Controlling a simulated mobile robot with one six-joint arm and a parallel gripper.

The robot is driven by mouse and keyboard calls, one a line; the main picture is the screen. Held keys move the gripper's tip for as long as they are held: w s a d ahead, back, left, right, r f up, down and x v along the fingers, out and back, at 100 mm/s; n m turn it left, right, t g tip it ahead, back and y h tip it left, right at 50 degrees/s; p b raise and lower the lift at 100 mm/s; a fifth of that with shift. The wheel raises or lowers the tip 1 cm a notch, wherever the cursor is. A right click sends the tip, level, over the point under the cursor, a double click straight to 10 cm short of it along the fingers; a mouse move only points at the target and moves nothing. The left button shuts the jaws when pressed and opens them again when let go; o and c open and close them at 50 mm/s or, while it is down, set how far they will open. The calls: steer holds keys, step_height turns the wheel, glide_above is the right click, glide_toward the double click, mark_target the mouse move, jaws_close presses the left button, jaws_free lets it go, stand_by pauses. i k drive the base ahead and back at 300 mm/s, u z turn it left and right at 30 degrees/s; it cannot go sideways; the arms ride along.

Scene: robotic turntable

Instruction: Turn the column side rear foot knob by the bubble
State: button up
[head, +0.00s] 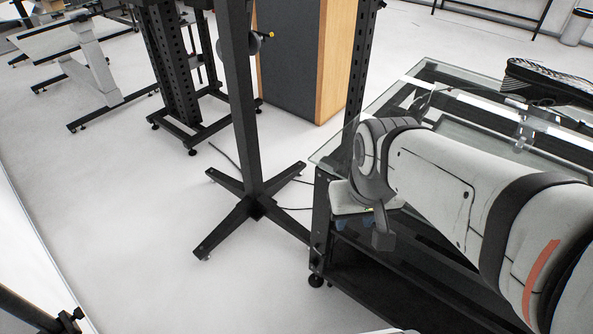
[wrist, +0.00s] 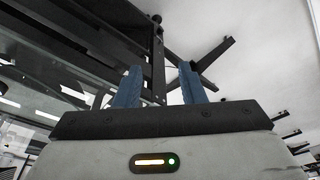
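A small black foot knob (head: 316,281) sits on the floor under the corner leg of the glass-topped black frame (head: 318,225), on the side facing the column stand (head: 245,130). In the wrist view, which looks upside down, a dark round foot (wrist: 156,18) shows at the end of a black leg. My gripper (head: 354,224) hangs beside the frame's corner, above the foot and apart from it. In the wrist view its two blue fingers (wrist: 160,67) are spread, with the leg showing beyond the gap and nothing held. I cannot make out a level bubble.
The column stand's black cross base (head: 257,203) spreads on the floor left of the frame. A thin cable runs there. A lower black shelf (head: 375,275) lies inside the frame. The pale floor (head: 130,210) at left is clear.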

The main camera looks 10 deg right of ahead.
mark_target(313, 263)
steer(key=z, duration=1.45)
steer(key=k, duration=1.2)
steer(key=u, duration=0.9)
steer(key=i, duration=1)
